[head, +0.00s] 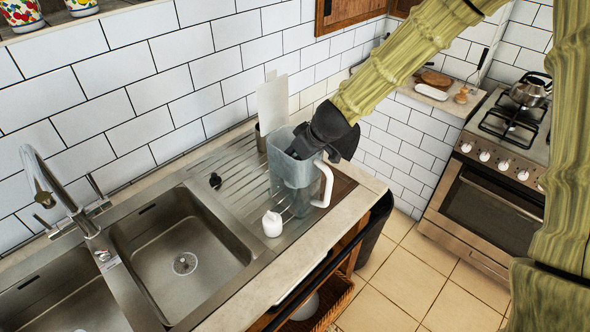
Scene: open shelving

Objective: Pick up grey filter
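A grey-blue, see-through jug with a white handle, which looks like the grey filter (291,186), stands upright on the ridged steel drainboard to the right of the sink. Its handle points right, towards the counter's front edge. My gripper (302,146), dark grey, reaches down from the upper right to the jug's open top. The fingers are at or just inside the rim. The gripper's body hides part of the rim, and I cannot tell whether the fingers close on the jug's wall.
A metal cup (261,140) and a pale board (273,105) stand behind by the tiled wall. The sink basin (180,245) is empty. A stove (490,185) stands right.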

